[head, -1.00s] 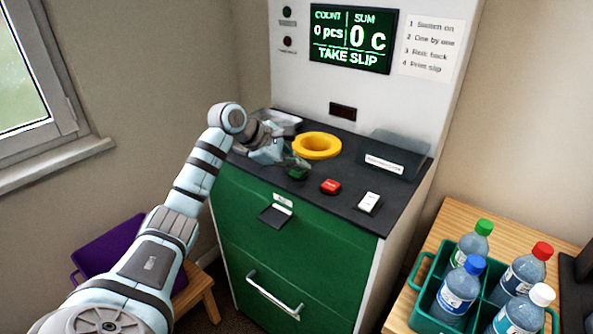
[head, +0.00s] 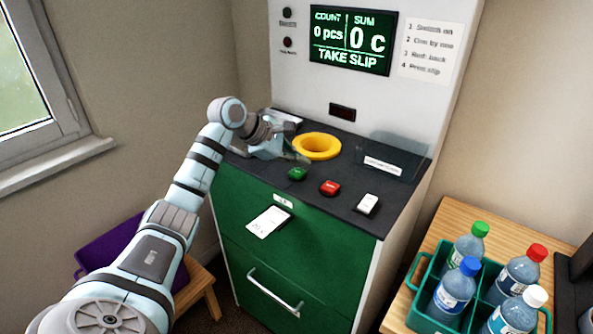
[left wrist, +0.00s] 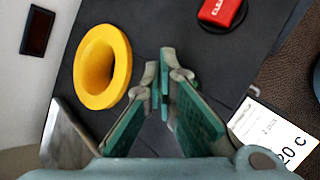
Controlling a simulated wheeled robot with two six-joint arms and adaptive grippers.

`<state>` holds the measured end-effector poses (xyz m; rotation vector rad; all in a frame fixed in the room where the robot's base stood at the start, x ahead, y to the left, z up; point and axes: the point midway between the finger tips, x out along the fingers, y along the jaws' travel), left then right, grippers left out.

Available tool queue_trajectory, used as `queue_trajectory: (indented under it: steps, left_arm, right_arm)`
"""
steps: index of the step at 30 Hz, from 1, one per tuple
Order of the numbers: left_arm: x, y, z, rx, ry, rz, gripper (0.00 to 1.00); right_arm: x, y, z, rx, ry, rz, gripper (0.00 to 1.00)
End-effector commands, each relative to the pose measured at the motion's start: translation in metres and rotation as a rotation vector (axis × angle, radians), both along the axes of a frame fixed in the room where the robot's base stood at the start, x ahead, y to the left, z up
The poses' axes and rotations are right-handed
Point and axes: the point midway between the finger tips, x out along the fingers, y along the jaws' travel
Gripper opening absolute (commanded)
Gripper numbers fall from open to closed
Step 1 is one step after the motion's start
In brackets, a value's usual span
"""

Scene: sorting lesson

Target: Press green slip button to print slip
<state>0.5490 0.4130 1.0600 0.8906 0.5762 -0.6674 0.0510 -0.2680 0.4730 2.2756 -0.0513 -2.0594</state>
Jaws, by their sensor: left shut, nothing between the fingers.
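The green button (head: 297,174) sits on the machine's dark top, left of the red button (head: 330,187). My left gripper (head: 305,159) is shut and empty, a little behind and above the green button. In the left wrist view its fingertips (left wrist: 164,80) meet, and the green button does not show there. A white printed slip (head: 269,221) sticks out of the slot on the green front; the slip also shows in the left wrist view (left wrist: 265,130). The screen (head: 352,40) reads 0 pcs, 0 c and TAKE SLIP. My right gripper is not in view.
A yellow ring (head: 317,146) surrounds an opening behind the buttons. A white switch (head: 368,203) is right of the red button. A green crate (head: 424,322) with several bottles stands on a wooden table at right. A purple crate (head: 105,245) is at lower left.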

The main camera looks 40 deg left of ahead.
Motion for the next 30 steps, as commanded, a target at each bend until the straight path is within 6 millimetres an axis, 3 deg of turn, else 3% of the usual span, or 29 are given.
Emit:
queue_trajectory:
  steps: [15, 30]
  left_arm:
    - [0.0, 0.0, 0.051, 0.0, -0.001, 0.001, 0.0]
    - [0.0, 0.0, 0.049, 0.0, 0.0, 0.0, 0.0]
  right_arm:
    - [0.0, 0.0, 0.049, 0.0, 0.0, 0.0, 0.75]
    - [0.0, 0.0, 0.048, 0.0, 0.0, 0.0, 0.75]
